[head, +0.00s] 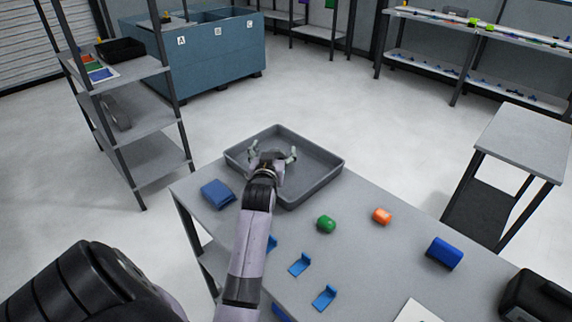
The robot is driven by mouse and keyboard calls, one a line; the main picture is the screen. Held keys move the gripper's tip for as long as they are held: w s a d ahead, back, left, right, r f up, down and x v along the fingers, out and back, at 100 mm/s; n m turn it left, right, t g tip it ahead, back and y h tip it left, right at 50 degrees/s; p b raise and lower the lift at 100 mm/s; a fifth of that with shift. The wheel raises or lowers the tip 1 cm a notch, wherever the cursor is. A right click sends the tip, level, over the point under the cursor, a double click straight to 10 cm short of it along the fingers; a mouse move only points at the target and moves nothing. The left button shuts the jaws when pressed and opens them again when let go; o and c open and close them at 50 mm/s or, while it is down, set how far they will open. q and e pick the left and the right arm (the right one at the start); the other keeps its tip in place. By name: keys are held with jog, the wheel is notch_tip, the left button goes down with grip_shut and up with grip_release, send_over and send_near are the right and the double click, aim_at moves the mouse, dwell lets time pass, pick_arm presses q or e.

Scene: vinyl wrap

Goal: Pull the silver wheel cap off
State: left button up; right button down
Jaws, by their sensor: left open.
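No silver wheel cap can be made out in the head view. My left arm hides part of the tray and table. My right gripper is not in view.
The table (357,241) holds a blue block (217,194), green piece (326,224), orange piece (382,216), blue cylinder (444,253) and small blue brackets (300,264). A black case (537,298) is at lower right. A shelf rack (150,158) stands left; open floor lies beyond.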

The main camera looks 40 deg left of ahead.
pick_arm(q)
jog(key=v, duration=0.4)
jog(key=shift+s+d+r, duration=0.1)
jog(key=shift+s+d, duration=0.1)
jog(key=shift+s, duration=0.05)
